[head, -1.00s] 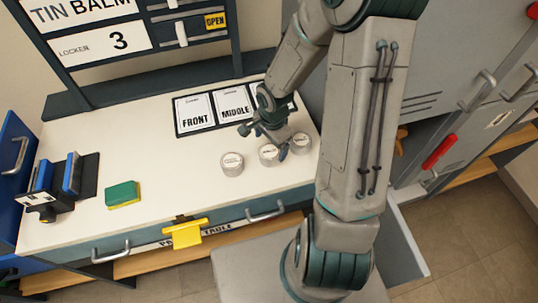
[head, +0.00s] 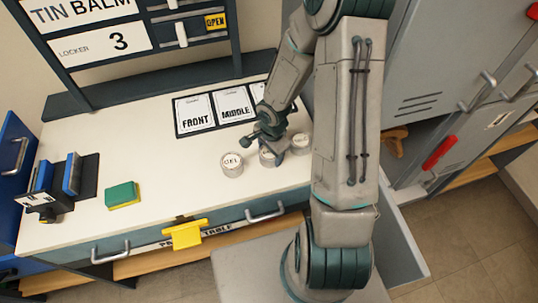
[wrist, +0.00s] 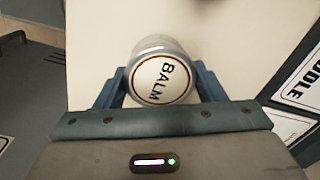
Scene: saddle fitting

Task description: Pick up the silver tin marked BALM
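The round silver tin marked BALM (wrist: 163,82) stands between the two blue fingers of my gripper (wrist: 160,88) in the wrist view, its lid facing the camera. The fingers flank it closely; the gripper looks open, though any gap at the sides is too small to see clearly. In the head view this is the middle tin (head: 266,157) of three, partly covered by my gripper (head: 267,146), and it stands on the white table top (head: 170,160).
A tin marked GEL (head: 232,165) stands close on the left and another tin (head: 301,143) close on the right. Cards marked FRONT (head: 195,113) and MIDDLE (head: 234,107) lie behind. A green and yellow sponge (head: 122,195) lies left, with clear table between it and the tins.

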